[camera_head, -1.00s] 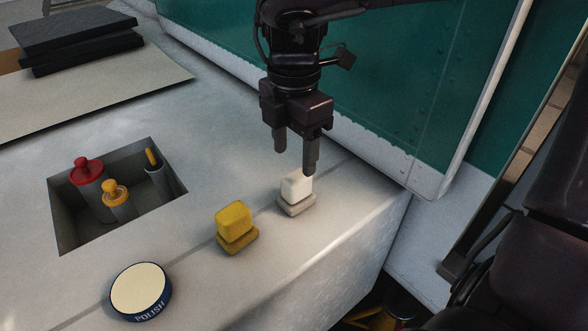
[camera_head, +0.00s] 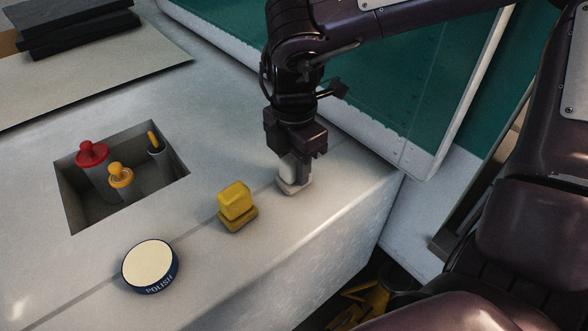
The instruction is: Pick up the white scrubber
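The white scrubber (camera_head: 289,173) stands on the grey worktop near its right front edge, with a pale wider base. My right gripper (camera_head: 297,171) points down from above and its fingers are at the scrubber's height, hiding part of its upper block. One finger shows close against its right side. The other finger is hidden, so I cannot tell whether the gripper has shut on it. The scrubber still rests on the worktop. My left gripper is not in view.
A yellow scrubber (camera_head: 237,205) stands to the left, with a round polish tin (camera_head: 150,267) farther left. A recess (camera_head: 75,200) holds a red-topped bottle (camera_head: 93,165), a yellow-topped bottle (camera_head: 120,180) and a small dark container (camera_head: 158,155). A green panel (camera_head: 400,115) stands behind.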

